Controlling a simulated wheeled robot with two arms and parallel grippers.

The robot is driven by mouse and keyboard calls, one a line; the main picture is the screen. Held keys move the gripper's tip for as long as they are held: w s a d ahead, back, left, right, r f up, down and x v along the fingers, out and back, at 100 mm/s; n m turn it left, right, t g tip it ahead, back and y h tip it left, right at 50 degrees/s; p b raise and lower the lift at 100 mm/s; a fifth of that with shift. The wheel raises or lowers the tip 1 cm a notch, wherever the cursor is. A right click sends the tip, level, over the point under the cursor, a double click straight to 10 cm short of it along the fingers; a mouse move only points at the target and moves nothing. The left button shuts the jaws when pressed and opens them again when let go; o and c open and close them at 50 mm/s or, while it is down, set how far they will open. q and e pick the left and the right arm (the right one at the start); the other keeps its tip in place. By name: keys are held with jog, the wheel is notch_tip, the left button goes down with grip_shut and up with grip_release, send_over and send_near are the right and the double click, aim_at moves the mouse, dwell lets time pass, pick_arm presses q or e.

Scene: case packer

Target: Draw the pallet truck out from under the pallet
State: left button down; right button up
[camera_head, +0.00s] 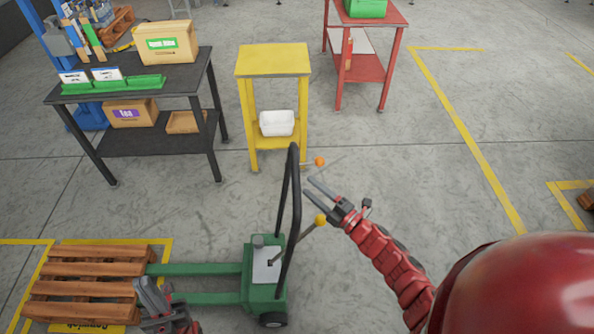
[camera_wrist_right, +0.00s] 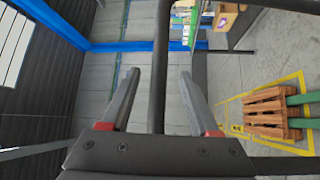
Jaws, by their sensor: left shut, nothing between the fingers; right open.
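The green pallet truck (camera_head: 265,270) stands at lower centre in the head view. Its forks (camera_head: 200,269) run left to the wooden pallet (camera_head: 85,285); how far they reach under it is hidden. Its black handle (camera_head: 295,200) rises upright as a loop. My right gripper (camera_head: 308,187) is open just right of the handle. In the right wrist view a black handle bar (camera_wrist_right: 161,65) shows between the spread fingers (camera_wrist_right: 157,78), not clamped. My left gripper (camera_head: 146,285) is shut and empty, low in front of the forks beside the pallet. The pallet also shows in the right wrist view (camera_wrist_right: 265,110).
A black table (camera_head: 140,80) with boxes is at back left, a red table (camera_head: 368,65) at back right.

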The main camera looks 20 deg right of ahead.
aim_at(295, 176)
jog(key=p+x, duration=0.1)
jog(key=x, duration=0.5)
jog(key=shift+w+a+r+p, duration=0.1)
jog(key=shift+w+a+p, duration=0.05)
jog(key=shift+w+p, duration=0.15)
jog(key=shift+w+a, duration=0.15)
grip_shut()
dwell(1.0)
